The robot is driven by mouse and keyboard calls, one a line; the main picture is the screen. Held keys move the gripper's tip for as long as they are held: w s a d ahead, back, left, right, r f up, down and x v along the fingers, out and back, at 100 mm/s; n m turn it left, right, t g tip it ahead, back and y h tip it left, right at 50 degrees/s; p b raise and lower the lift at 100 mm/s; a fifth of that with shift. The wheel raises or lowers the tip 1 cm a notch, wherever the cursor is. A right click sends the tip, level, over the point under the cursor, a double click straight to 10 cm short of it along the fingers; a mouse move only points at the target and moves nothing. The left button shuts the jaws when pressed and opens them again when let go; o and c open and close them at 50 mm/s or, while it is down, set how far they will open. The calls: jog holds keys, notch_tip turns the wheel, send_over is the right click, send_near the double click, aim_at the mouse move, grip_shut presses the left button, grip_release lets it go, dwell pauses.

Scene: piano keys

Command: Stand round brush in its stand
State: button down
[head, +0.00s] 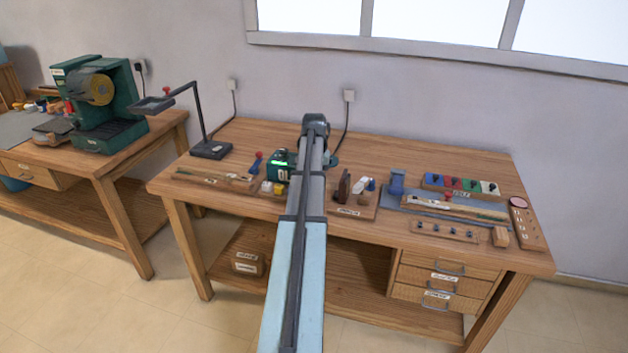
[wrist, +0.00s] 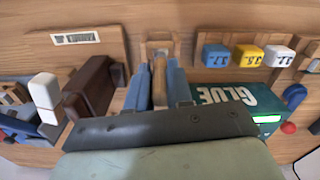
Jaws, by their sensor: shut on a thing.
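In the wrist view, my gripper (wrist: 159,88) has its two blue fingers closed on a wooden, round-handled piece (wrist: 160,72), which appears to be the round brush. It stands lengthwise between the fingers; its bristles cannot be made out. Just beyond the fingertips is a small pale wooden block with an opening (wrist: 158,45), possibly the stand. I cannot tell whether the brush is inside it or only in front of it. In the head view, my arm hides the gripper, the brush and this block.
A green glue box (wrist: 232,98) lies close beside the fingers. A row of numbered blocks (wrist: 248,55) and a dark brown block (wrist: 92,84) flank them. In the head view, the workbench (head: 420,150) also holds a lamp (head: 209,149) and a blue-grey mat (head: 400,201).

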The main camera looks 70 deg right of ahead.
jog(key=shift+f, duration=0.1)
dwell(0.3)
jog(key=c, duration=0.5)
grip_release()
jog(key=shift+c, duration=0.2)
dwell(0.5)
jog(key=shift+r, duration=3.5)
